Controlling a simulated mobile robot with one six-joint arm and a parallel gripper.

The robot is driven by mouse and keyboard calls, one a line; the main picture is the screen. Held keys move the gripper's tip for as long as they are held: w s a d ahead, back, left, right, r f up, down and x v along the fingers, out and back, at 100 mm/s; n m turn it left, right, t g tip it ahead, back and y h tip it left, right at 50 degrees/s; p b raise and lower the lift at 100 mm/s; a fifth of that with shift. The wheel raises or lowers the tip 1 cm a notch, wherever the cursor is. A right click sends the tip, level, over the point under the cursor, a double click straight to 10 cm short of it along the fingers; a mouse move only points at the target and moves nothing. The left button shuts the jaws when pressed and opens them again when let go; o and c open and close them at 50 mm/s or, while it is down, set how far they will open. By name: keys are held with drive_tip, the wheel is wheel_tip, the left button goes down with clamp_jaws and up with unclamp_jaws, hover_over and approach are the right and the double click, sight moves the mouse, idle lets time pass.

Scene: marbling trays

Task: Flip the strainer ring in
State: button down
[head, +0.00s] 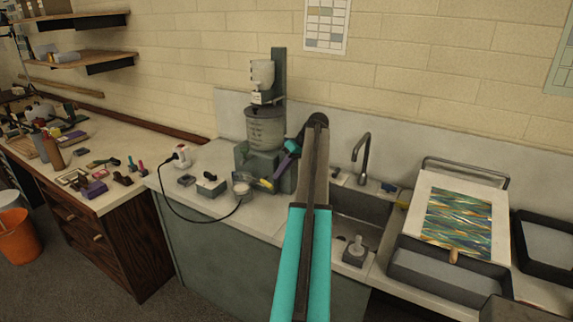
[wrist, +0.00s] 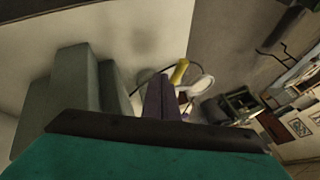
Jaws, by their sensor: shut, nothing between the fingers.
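The dispenser (head: 265,130) stands on the counter left of the sink, with a clear tank above a grey-green base. A yellow tab or handle (head: 266,184) is low at its front, beside a small pale round piece (head: 241,189). I cannot tell which of these is the strainer ring. My gripper (head: 273,177) has purple fingers and reaches down in front of the base, close to the yellow tab. In the wrist view the shut fingers (wrist: 160,80) hold nothing and partly cover the yellow tab (wrist: 180,70). Whether they touch is unclear. A white loop-like piece (wrist: 203,86) shows beside it.
A sink with a faucet (head: 364,145) lies to the right, then a marbled sheet (head: 455,222) over a grey tray (head: 440,275). Left are a small grey box (head: 211,184) and a black cord (head: 190,219) looping over the counter edge.

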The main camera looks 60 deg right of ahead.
drive_tip(key=shift+w+a+f+p, duration=0.1)
drive_tip(key=shift+w+a+p, duration=0.1)
drive_tip(key=shift+a, duration=0.3)
drive_tip(key=shift+w+a+f+p, duration=0.1)
drive_tip(key=shift+w+a+p, duration=0.1)
drive_tip(key=shift+a, duration=0.3)
